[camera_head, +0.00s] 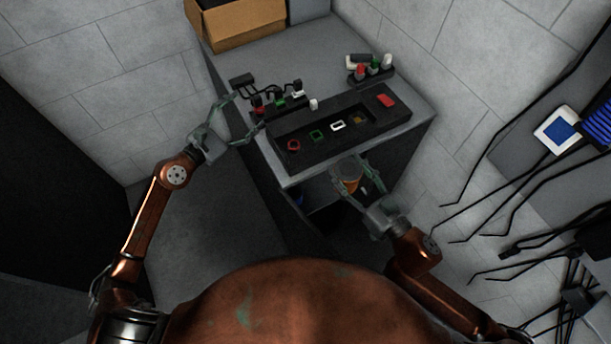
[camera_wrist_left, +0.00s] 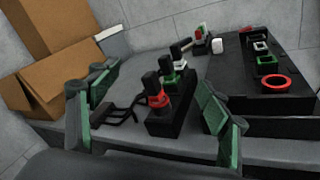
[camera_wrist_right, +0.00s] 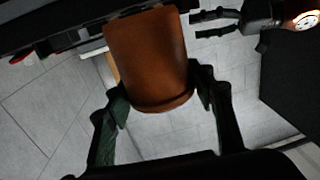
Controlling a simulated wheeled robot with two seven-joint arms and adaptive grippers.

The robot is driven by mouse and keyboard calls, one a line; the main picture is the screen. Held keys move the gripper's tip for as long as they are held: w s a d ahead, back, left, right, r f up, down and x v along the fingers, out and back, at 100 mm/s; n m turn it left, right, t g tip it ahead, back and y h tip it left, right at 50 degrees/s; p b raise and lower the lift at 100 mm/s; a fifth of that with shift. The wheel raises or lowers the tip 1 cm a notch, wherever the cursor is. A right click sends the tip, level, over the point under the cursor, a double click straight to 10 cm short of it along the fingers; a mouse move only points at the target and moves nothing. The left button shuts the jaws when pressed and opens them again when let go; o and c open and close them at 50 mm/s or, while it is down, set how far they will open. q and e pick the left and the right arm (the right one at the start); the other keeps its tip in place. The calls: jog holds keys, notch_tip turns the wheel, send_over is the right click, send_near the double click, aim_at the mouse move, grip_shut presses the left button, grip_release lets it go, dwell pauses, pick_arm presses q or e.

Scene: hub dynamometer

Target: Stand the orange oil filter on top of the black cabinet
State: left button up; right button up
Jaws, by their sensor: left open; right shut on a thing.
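The orange oil filter (camera_head: 347,180) is a short cylinder, held in front of the grey bench's near edge and below its top. My right gripper (camera_head: 353,172) is shut on it, one finger on each side. The filter (camera_wrist_right: 150,58) fills the middle of the right wrist view, between both fingers (camera_wrist_right: 160,88). My left gripper (camera_head: 246,115) is open and empty at the bench's left edge, its fingers apart near the small black rack. A large black surface (camera_head: 50,100) stands at the far left; I cannot tell whether it is the black cabinet.
The grey bench (camera_head: 285,55) bears a cardboard box (camera_head: 245,27), a black tray (camera_head: 370,113) with coloured pieces, and racks with coloured-collared parts (camera_wrist_left: 168,100). An open dark space (camera_head: 320,207) shows beneath it. Cables and a wall panel (camera_head: 556,131) are at the right.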

aim_at(347, 179)
pick_arm(q)
jog(key=s+d+g+h, duration=0.1)
jog(key=s+d, duration=0.1)
jog(key=d, duration=0.2)
jog(key=s+d+r+m+g+h, duration=0.1)
jog(key=s+d+g, duration=0.1)
jog(key=s+d, duration=0.1)
jog(key=s+d+g+h, duration=0.1)
jog(key=s+d+g, duration=0.1)
jog(key=d, duration=0.3)
jog(key=shift+s+d+r+m, duration=0.15)
jog(key=shift+s+r, duration=0.05)
jog(key=shift+s, duration=0.2)
jog(key=shift+s+d+r+m, duration=0.1)
jog(key=shift+s+r+m, duration=0.05)
jog(key=shift+s, duration=0.2)
jog(key=s+d+f+g, duration=0.1)
jog(key=s+d+g, duration=0.55)
jog(key=s, duration=0.45)
jog(key=x, duration=1.2)
jog(key=shift+d, duration=0.25)
jog(key=c, duration=1.5)
jog(key=shift+r+t, duration=0.1)
jog(key=shift+t, duration=0.15)
pick_arm(e)
jog(key=o, duration=1.1)
jog(key=shift+c, duration=0.2)
jog(key=o, duration=0.4)
jog(key=shift+o, duration=0.2)
